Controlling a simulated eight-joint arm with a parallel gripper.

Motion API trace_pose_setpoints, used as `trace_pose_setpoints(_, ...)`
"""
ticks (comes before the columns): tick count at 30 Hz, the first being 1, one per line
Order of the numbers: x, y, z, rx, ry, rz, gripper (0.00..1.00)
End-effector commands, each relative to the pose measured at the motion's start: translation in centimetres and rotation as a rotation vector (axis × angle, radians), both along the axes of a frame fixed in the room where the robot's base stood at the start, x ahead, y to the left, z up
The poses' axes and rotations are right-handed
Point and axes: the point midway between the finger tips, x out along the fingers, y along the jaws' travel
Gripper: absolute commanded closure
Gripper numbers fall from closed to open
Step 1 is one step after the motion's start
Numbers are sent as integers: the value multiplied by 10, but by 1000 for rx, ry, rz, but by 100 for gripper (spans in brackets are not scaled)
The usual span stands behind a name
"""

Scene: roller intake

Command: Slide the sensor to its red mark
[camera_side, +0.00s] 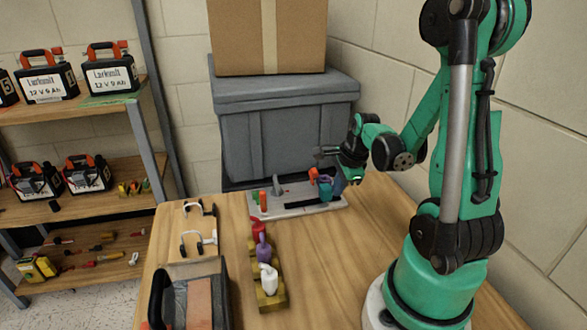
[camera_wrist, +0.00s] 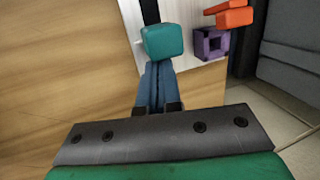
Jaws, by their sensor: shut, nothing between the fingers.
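A pale plate (camera_side: 297,212) with a dark slot (camera_side: 312,203) lies at the far end of the table; the slot also shows in the wrist view (camera_wrist: 150,12). A teal block (camera_side: 325,188), which looks like the sensor, stands at the slot's right end. In the wrist view the teal block (camera_wrist: 163,42) is just beyond my gripper's tips. My gripper (camera_side: 338,184) is on the block's right side, blue fingers together and empty (camera_wrist: 158,70). I cannot tell whether they touch the block. I cannot make out the red mark with certainty.
A purple bracket (camera_wrist: 211,44) and orange pieces (camera_wrist: 235,14) sit beside the block. A grey lever (camera_side: 277,186) and an orange peg (camera_side: 262,198) stand at the plate's left. A grey bin (camera_side: 285,125) is behind. Coloured pieces on a rack (camera_side: 270,299) are in front.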

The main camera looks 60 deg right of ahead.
Motion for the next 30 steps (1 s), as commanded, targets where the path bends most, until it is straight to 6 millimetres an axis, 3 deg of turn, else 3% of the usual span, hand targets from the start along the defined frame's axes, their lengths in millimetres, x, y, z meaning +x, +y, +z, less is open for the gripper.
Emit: trace_pose_setpoints(30, 28, 28, 0, 0, -1, 1, 100)
